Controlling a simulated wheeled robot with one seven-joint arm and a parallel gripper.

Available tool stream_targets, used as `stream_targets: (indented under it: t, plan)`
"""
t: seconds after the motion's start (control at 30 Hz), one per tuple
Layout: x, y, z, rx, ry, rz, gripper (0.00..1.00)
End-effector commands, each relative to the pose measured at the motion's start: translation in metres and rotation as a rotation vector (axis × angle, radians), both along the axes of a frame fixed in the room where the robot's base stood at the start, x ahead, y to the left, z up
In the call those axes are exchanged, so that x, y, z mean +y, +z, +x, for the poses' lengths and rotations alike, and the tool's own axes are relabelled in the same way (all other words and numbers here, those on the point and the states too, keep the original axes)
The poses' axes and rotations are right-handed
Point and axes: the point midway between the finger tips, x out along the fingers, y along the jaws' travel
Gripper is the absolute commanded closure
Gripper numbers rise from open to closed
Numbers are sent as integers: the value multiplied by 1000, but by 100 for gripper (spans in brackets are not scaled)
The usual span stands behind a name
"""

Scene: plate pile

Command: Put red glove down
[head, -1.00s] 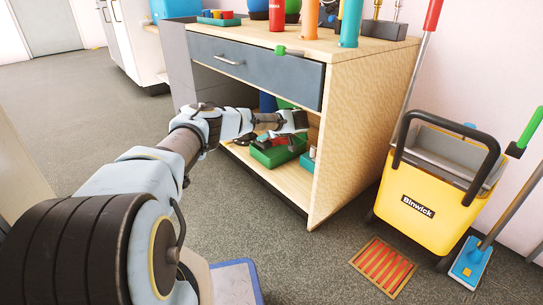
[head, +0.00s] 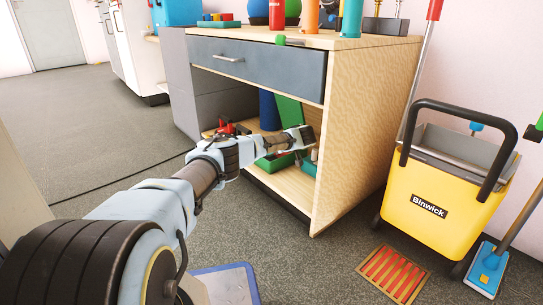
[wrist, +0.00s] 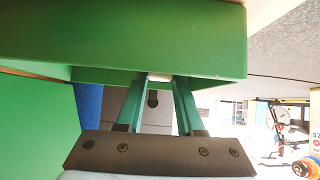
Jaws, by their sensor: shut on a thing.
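My gripper (wrist: 159,85) shows in the wrist view with its two teal fingers close under a green box (wrist: 130,40). A small pale bit (wrist: 160,76) shows between the fingertips, too small to identify. In the head view my gripper (head: 308,137) reaches into the open shelf of the cabinet, above a green tray (head: 276,163). No red glove can be made out for certain. A red thing (head: 228,128) shows on the shelf behind my arm, partly hidden.
The cabinet's side panel (head: 350,140) stands right of my gripper and its drawer (head: 255,67) is above. A green panel (head: 289,111) and a blue thing (head: 268,110) stand inside. A yellow mop bucket (head: 435,205) is at the right.

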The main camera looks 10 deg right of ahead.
Motion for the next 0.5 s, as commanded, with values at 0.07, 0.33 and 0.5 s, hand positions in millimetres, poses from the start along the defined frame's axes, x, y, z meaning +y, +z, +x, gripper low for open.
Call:
stream_targets:
  t: [0.07, 0.33, 0.5]
  plan:
    - [0, 1, 0, -1, 0, 0, 100]
    - [0, -1, 0, 1, -1, -1, 52]
    - [0, -2, 0, 1, 0, 0, 33]
